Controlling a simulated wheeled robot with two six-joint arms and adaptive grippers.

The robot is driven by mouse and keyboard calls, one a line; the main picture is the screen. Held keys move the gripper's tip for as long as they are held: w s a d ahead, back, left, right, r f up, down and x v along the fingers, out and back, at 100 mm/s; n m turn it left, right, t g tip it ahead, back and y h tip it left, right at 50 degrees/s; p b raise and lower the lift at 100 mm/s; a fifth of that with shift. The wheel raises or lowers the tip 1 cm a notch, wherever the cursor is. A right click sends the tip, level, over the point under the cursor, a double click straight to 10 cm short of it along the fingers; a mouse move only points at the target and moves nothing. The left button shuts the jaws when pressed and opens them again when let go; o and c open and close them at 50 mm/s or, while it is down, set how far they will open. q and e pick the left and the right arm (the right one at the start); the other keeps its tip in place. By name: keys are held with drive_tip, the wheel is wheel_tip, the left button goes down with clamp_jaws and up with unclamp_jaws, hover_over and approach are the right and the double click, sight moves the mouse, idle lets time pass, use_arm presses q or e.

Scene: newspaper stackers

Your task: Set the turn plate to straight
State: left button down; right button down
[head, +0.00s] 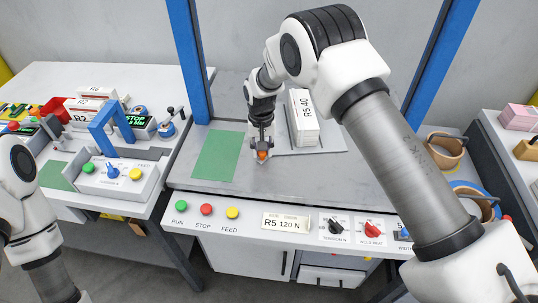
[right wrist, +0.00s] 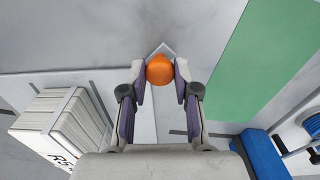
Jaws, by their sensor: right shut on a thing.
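The turn plate (head: 325,140) is a light grey flat plate on the machine's grey table. An orange knob (head: 262,155) shows at its front left end. My right gripper (head: 262,146) points down there and is shut on the orange knob. In the right wrist view the knob (right wrist: 160,69) sits between the two fingertips, beside a pointed pale corner of the plate (right wrist: 163,48). Short dark marks show on the surface around the plate. The plate's exact angle is hard to tell. My left arm shows at the left edge; its gripper is out of view.
A white bundle labelled R5 40 (head: 303,118) stands on the plate. A green mat (head: 219,156) lies to the left. Blue posts (head: 188,60) flank the table. The front panel (head: 300,227) carries buttons and dials. A side table with small devices stands at left.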

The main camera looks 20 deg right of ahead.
drive_tip(key=shift+w+a+f+m+b, duration=0.1)
drive_tip(key=shift+w+a+m+b, duration=0.2)
drive_tip(key=shift+w, duration=0.25)
drive_tip(key=shift+w+a+r+m+b, duration=0.1)
drive_tip(key=shift+w+a+m+b, duration=0.1)
drive_tip(key=shift+w+m, duration=0.25)
drive_tip(key=shift+w+a+f+m+b, duration=0.1)
drive_tip(key=shift+w+a+m+b, duration=0.15)
drive_tip(key=shift+w, duration=0.35)
drive_tip(key=shift+w+a+m, duration=0.15)
drive_tip(key=shift+w+m, duration=0.15)
drive_tip(key=shift+w, duration=0.15)
drive_tip(key=shift+w+r, duration=0.1)
drive_tip(key=shift+r, duration=0.15)
drive_tip(key=c, duration=0.9)
unclamp_jaws()
drive_tip(key=shift+o, duration=0.3)
drive_tip(key=shift+w+f, duration=0.1)
drive_tip(key=shift+f, duration=0.05)
wheel_tip(320, 180, up, 12)
